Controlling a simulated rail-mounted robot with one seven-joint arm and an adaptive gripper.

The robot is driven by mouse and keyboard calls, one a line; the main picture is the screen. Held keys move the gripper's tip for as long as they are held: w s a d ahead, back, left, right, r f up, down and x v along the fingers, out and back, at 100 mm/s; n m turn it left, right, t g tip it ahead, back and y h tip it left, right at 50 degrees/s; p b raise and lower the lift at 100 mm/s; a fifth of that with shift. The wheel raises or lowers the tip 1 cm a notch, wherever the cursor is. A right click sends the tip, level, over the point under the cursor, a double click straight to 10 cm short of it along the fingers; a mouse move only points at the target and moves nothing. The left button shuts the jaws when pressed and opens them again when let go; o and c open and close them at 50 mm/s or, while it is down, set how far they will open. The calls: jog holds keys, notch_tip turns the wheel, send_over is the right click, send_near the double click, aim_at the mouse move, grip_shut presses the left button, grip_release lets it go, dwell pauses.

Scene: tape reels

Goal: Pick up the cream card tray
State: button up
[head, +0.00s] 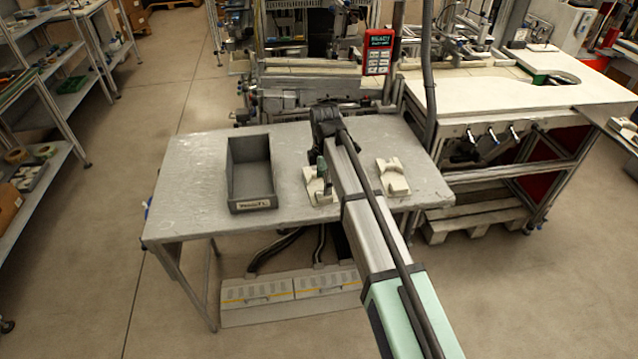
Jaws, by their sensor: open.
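Two cream pieces lie on the grey table in the head view. One cream piece (393,176) is right of my arm, blocky with a notched top, and fully in sight. The other cream piece (314,188) is at the table's middle, partly hidden behind my arm and gripper. I cannot tell which of them is the card tray. My gripper (322,172) is open, pointing down over or close beside the middle cream piece. My arm hides part of the fingers, and contact cannot be made out.
A dark grey open bin (234,180) with a front label stands left of my gripper on the grey table (190,190). The table's left part is clear. A workbench with machinery (490,95) stands behind and to the right. Shelves (45,165) are at far left.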

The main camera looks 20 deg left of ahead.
aim_at(319, 184)
jog(key=shift+f+p, duration=1)
jog(key=shift+f, duration=1.6)
jog(key=c, duration=1.3)
